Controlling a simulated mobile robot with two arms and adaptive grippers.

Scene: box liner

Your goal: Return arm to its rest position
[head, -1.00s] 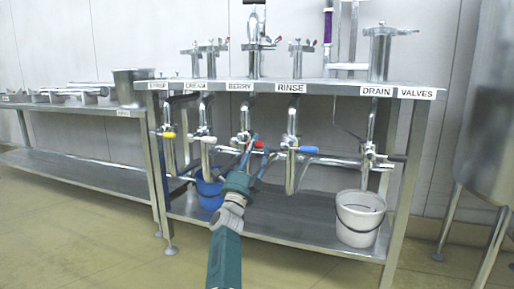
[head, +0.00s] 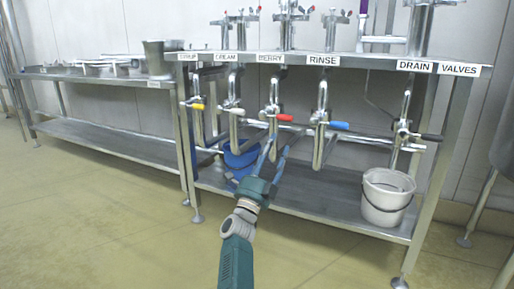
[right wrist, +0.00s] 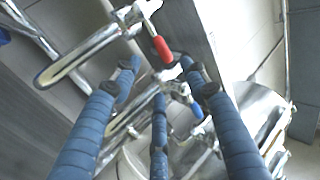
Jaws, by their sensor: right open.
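My right gripper (head: 278,143) is open and empty in the head view. Its blue fingers point up toward the shelf, just below the red valve handle (head: 285,118) under the BERRY label. In the right wrist view the spread blue fingers (right wrist: 159,72) have nothing between them. The red handle (right wrist: 162,48) shows beyond their tips there, apart from them. My left gripper is not in view.
A steel bench (head: 345,62) carries labelled valves with yellow, white, red, blue and black handles. A blue bucket (head: 238,158) and a white bucket (head: 387,196) stand on its lower shelf. The floor (head: 120,225) in front is clear.

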